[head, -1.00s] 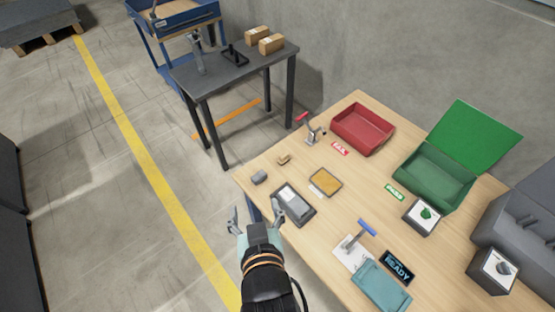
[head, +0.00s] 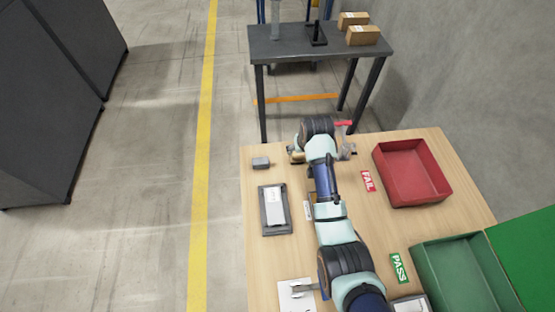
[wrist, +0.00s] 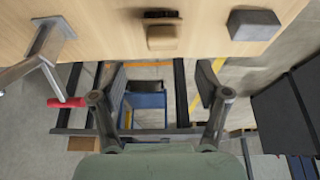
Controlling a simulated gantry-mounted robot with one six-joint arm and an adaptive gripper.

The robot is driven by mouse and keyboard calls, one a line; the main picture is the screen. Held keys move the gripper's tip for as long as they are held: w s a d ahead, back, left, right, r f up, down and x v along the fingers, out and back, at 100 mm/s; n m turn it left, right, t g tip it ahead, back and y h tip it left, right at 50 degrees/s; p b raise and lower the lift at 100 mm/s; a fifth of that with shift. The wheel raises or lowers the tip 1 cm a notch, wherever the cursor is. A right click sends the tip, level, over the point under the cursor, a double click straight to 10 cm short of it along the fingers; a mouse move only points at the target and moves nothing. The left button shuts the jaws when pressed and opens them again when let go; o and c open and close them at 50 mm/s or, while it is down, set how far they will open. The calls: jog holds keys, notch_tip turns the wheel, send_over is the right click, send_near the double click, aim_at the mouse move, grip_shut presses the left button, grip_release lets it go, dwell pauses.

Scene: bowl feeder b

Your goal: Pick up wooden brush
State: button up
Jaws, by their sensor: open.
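The wooden brush (wrist: 162,38) is a small tan block with a dark strip along its upper side in the wrist view, at the top centre on the table. In the head view a bit of the brush (head: 297,157) shows beside my wrist, which covers the rest. My gripper (wrist: 160,82) is open and empty in the wrist view, its two fingers spread wide. The brush lies above the gap between the fingertips in that picture, apart from both. In the head view my gripper is mostly hidden by my own arm.
A grey block (wrist: 253,25) lies beside the brush. On the other side stands a metal clamp (wrist: 45,55) with a red handle. A dark tray (head: 275,210), a red bin (head: 412,172) and a green bin (head: 466,275) are on the table (head: 258,187).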

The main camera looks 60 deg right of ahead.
aim_at(297, 157)
jog(key=f, duration=0.1)
jog(key=w+f+b, duration=0.1)
jog(key=shift+w+f+b, duration=0.1)
jog(key=shift+f+b, duration=0.2)
jog(key=shift+f, duration=0.05)
jog(key=shift+d, duration=0.15)
jog(key=b+x, duration=0.4)
jog(key=x, duration=0.1)
jog(key=shift+d+f, duration=0.1)
jog(key=shift+d, duration=0.1)
